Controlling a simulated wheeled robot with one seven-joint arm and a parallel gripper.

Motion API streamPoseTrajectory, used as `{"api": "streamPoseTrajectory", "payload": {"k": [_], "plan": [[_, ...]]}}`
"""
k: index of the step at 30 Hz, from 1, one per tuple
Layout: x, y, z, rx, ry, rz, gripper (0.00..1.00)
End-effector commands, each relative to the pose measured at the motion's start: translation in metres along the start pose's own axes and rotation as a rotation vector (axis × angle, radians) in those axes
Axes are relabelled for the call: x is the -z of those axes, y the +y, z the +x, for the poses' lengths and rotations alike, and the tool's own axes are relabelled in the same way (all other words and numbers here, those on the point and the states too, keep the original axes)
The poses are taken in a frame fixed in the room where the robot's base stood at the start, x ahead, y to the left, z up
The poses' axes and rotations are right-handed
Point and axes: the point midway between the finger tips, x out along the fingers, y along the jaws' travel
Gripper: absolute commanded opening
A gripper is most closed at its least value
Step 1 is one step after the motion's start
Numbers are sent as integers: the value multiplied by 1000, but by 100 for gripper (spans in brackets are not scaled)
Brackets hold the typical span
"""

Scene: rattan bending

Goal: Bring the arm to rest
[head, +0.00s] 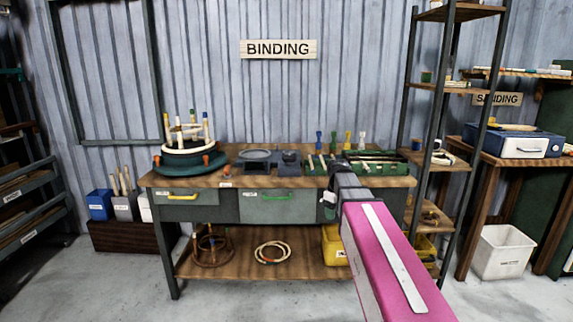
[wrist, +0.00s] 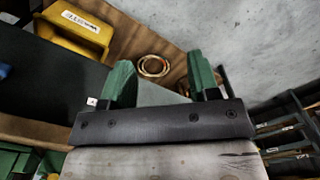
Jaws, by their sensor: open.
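My arm, with a pink link, reaches forward from the lower right in the head view. My gripper (wrist: 160,84) shows in the wrist view as two green fingers standing apart, with nothing between them that I can see. In the head view my arm's dark end overlaps the front right of the binding bench (head: 222,181), and the fingers are hard to make out there. In the wrist view the gripper is seen against the bench's lower shelf and the floor. Whether it touches the bench cannot be told.
The bench holds a round turntable with pegs (head: 187,158), dark weights (head: 257,158) and a green tray (head: 372,161). Below are a rattan coil (head: 273,252) and a yellow bin (head: 334,245). A shelf rack (head: 447,87) stands close right. Grey floor (head: 120,285) in front is clear.

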Motion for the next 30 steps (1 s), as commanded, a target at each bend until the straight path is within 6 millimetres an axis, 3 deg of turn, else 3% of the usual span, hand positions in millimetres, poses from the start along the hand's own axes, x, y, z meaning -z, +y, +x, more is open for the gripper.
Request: {"api": "streamPoseTrajectory", "payload": {"k": [1, 6, 15, 22, 30], "plan": [[-12, -11, 21, 3, -3, 54, 55], [-37, -35, 76, 2, -2, 252, 55], [-86, -84, 157, 1, -1, 594, 55], [-111, -108, 190, -1, 1, 767, 55], [-112, -110, 193, -1, 1, 779, 55]]}}
